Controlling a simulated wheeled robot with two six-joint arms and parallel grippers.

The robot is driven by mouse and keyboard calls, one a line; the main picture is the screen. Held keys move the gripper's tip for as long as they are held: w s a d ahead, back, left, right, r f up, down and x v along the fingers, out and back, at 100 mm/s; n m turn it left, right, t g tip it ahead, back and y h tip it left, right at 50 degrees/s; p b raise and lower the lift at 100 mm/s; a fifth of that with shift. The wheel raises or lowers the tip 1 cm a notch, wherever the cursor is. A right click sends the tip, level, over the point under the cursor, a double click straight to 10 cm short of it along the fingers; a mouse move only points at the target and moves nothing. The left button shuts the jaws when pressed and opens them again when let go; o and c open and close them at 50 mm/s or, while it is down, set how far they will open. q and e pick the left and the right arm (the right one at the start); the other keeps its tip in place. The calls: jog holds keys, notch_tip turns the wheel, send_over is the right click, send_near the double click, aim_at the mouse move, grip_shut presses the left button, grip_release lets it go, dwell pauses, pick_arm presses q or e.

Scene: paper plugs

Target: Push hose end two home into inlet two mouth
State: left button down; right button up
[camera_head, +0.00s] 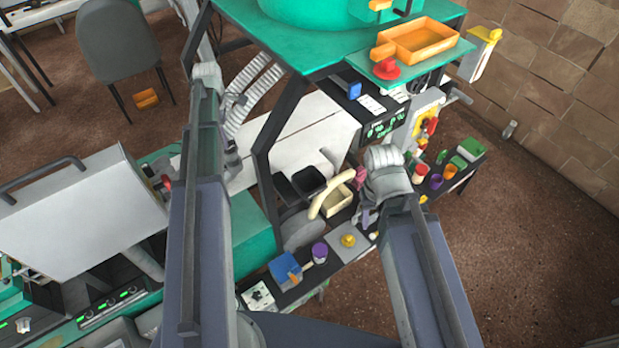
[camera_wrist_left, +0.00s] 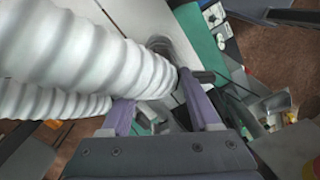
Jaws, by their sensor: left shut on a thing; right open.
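White ribbed hoses (camera_head: 250,95) hang beside the green machine in the head view. In the left wrist view, one ribbed hose (camera_wrist_left: 85,50) crosses from the upper left and ends near the purple fingers of my left gripper (camera_wrist_left: 165,108), which is shut on it. A second ribbed hose (camera_wrist_left: 45,102) runs below it. A dark round rim (camera_wrist_left: 172,48) shows just behind the hose end; I cannot tell whether it is inlet two's mouth or whether they touch. My left gripper (camera_head: 230,160) is small in the head view. My right gripper (camera_head: 367,212) is open above the cluttered bench.
A pale panel (camera_head: 305,140) lies right of my left gripper. A grey-lidded machine (camera_head: 85,215) stands at the left. Open floor (camera_head: 520,240) lies at the right.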

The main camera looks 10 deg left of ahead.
pick_arm(q)
jog(key=shift+f+b, duration=2.45)
jog(key=shift+f, duration=0.05)
jog(key=shift+c, duration=0.2)
grip_release()
jog(key=shift+r, duration=0.1)
notch_tip(320, 180, up, 4)
jog(key=p, duration=0.4)
notch_tip(320, 180, up, 8)
jog(key=p, duration=0.8)
